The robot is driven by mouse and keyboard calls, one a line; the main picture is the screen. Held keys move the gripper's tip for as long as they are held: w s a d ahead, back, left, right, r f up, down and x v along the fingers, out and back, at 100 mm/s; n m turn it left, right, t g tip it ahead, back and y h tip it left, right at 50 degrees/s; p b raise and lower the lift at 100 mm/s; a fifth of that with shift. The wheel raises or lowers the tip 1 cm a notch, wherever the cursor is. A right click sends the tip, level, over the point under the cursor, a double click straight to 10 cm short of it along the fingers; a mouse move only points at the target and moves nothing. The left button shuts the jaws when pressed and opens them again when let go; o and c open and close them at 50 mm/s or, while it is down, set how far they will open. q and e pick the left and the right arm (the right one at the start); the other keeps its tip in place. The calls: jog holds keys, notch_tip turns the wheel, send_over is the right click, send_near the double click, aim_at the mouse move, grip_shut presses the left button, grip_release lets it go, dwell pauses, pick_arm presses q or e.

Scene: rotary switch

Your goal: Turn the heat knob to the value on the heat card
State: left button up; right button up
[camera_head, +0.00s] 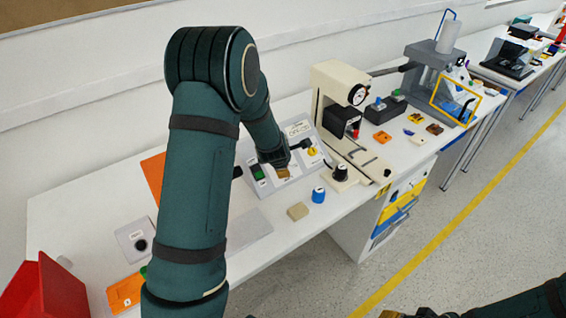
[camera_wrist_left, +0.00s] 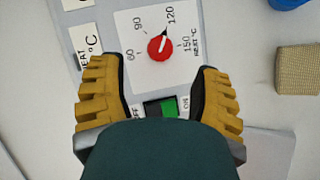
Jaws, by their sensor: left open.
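The heat knob (camera_wrist_left: 161,47) is a red round knob with a white mark in the left wrist view. Its pointer lies close to the 120 on a white dial plate (camera_wrist_left: 134,72) marked 60, 90, 120 and 150. In the head view my left gripper (camera_head: 283,171) is over the sloped panel (camera_head: 270,189) and hides the knob. Part of my right gripper (camera_head: 422,313) shows at the bottom edge.
A green switch (camera_wrist_left: 168,107) marked OFF and ON sits below the dial. A beige block (camera_head: 298,211) and a blue knob-like piece (camera_head: 318,195) stand before the panel. A cream machine (camera_head: 335,90) stands close on the right. A red bin (camera_head: 45,288) is at the left.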

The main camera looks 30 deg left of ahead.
pick_arm(q)
jog(key=v, duration=0.6)
jog(key=shift+s, duration=0.1)
dwell(0.4)
